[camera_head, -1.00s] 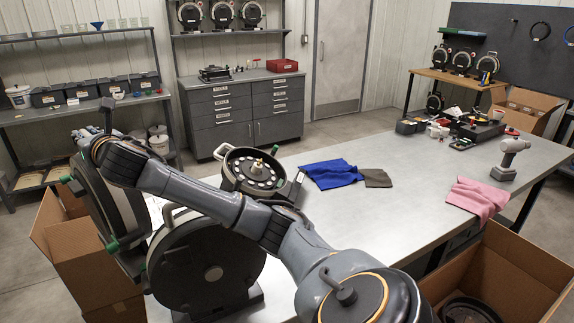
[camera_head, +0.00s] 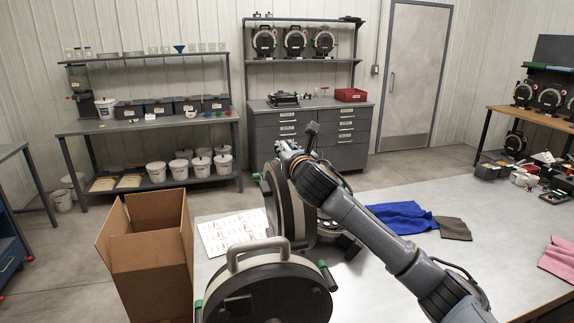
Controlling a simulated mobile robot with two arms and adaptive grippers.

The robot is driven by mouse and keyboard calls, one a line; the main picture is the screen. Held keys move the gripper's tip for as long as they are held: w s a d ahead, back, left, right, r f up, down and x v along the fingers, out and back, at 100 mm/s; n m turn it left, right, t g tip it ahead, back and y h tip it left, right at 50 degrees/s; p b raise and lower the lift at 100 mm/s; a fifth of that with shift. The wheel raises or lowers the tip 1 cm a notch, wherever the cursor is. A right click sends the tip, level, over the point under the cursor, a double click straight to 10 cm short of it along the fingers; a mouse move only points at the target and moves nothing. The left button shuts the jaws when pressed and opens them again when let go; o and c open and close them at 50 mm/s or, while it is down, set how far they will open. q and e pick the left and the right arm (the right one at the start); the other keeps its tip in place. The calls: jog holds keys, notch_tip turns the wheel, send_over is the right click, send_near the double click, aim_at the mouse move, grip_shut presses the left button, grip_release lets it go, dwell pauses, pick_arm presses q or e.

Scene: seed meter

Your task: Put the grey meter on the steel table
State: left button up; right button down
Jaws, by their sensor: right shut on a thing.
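My right gripper (camera_head: 287,150) is at the top of a dark meter with a light rim (camera_head: 282,208), shut on it; its fingertips are mostly hidden by the wrist. The held meter is upright, seen nearly edge-on, with green knobs. It is over the steel table (camera_head: 470,225), beside a white printed sheet (camera_head: 232,232); I cannot tell whether its bottom touches the table. Another dark meter with a grey carrying handle (camera_head: 268,292) stands nearer, at the bottom. A third meter (camera_head: 338,238) is partly hidden behind my right arm. My left gripper is not in view.
An open cardboard box (camera_head: 150,265) stands left of the table. A blue cloth (camera_head: 402,216) and a grey cloth (camera_head: 452,228) lie behind my forearm, a pink cloth (camera_head: 558,258) at right. The table between them is clear.

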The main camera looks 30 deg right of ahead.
jog(key=shift+s+d+f, duration=0.1)
jog(key=shift+f, duration=0.7)
notch_tip(320, 180, down, 6)
jog(key=shift+r+p, duration=0.25)
jog(key=shift+p, duration=0.25)
jog(key=c, duration=1.4)
grip_release()
jog(key=shift+f, duration=0.6)
jog(key=shift+o, duration=0.7)
jog(key=shift+s+r, duration=0.2)
jog(key=shift+s+f, duration=0.1)
